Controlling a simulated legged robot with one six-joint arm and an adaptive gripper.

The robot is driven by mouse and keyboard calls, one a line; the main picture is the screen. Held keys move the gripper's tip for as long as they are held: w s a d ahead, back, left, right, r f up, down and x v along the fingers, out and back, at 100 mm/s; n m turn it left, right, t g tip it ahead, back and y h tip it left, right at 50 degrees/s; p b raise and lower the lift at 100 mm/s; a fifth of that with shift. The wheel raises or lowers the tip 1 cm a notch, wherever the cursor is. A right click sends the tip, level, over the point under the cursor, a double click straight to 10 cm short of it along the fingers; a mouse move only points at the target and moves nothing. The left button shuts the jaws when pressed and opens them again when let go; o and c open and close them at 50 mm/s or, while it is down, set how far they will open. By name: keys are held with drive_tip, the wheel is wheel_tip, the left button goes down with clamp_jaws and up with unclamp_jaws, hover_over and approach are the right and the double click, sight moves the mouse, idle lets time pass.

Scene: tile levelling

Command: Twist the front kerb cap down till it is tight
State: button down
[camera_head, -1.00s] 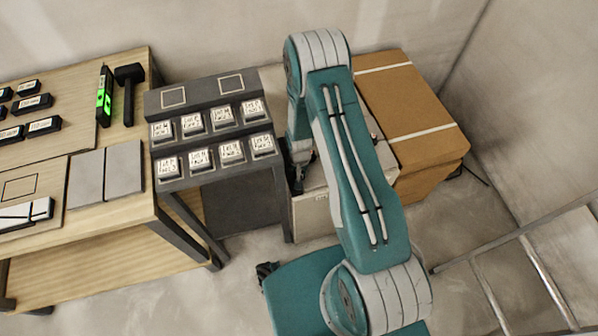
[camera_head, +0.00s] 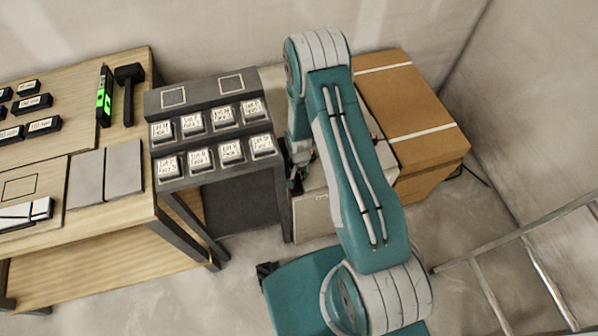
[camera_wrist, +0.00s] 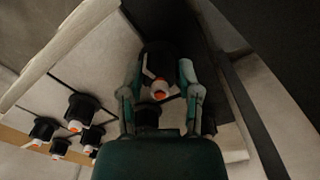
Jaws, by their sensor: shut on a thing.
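In the wrist view my gripper (camera_wrist: 161,76) has its two teal fingers on either side of a black cap, the front kerb cap (camera_wrist: 158,58). It is shut on this cap. A white stem with an orange-red end (camera_wrist: 160,89) stands out of the cap's middle. In the head view my gripper (camera_head: 296,181) is low beside the pale block (camera_head: 312,215), partly behind my arm.
Several similar black caps (camera_wrist: 83,108) with orange-tipped stems stand at the left in the wrist view. A dark stand (camera_head: 245,205) with labelled blocks is close left of my gripper. A cardboard box (camera_head: 430,150) is behind right, and a ladder (camera_head: 545,270) is at right.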

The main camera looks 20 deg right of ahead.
drive_tip(key=shift+c, duration=1.5)
unclamp_jaws()
drive_tip(key=shift+w+a, duration=0.1)
drive_tip(key=shift+w, duration=0.05)
wheel_tip(320, 180, up, 12)
